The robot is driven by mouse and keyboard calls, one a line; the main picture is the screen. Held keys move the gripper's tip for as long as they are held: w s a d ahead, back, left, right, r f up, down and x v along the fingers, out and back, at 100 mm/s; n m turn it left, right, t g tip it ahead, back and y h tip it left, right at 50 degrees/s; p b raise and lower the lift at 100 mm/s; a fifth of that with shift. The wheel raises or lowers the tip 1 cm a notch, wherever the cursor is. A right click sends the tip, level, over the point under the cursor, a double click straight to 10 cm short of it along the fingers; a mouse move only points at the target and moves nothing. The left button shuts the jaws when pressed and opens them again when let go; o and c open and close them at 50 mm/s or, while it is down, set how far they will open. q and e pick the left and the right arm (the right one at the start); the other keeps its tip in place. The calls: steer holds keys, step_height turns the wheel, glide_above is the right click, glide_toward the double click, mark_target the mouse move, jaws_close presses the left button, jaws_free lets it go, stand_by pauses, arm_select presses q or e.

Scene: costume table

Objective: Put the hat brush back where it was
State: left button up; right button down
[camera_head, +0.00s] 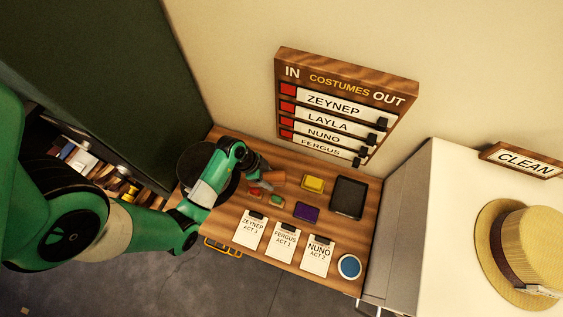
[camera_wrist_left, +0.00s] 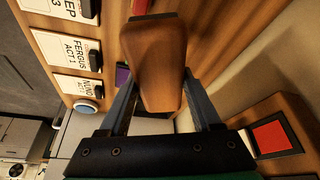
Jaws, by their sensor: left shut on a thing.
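The hat brush (camera_wrist_left: 160,70), a brown wooden block with a dark face at its far end, is between the fingers of my left gripper (camera_head: 262,177) in the left wrist view. My left gripper is shut on it. In the head view the brush (camera_head: 275,178) is a small brown shape at the gripper's tip, over the back middle of the wooden table (camera_head: 232,222). I cannot tell how high it is held. My right gripper is in neither view.
A yellow block (camera_head: 313,184), purple block (camera_head: 306,211) and black tray (camera_head: 348,204) lie to the right. Cards (camera_head: 285,243) and a blue round tin (camera_head: 349,266) line the front. A costumes board (camera_head: 347,82) is behind; a straw hat (camera_head: 535,240) sits on the white surface at right.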

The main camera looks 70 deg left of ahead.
arm_select(q)
steer(key=w+a+f+b, duration=0.1)
steer(key=w+f, duration=0.1)
steer(key=w+a+f+b, duration=0.1)
steer(key=w+a+f, duration=0.1)
steer(key=w+a+f+b, duration=0.2)
steer(key=f, duration=0.1)
steer(key=shift+w+a, duration=0.1)
steer(key=shift+w, duration=0.15)
steer(key=f, duration=0.1)
steer(key=f+b, duration=0.2)
steer(key=shift+w+a+f, duration=0.1)
steer(key=shift+w+a, duration=0.05)
steer(key=shift+w, duration=0.1)
steer(key=shift+f, duration=0.25)
steer(key=shift+f, duration=0.15)
steer(key=o, duration=1.3)
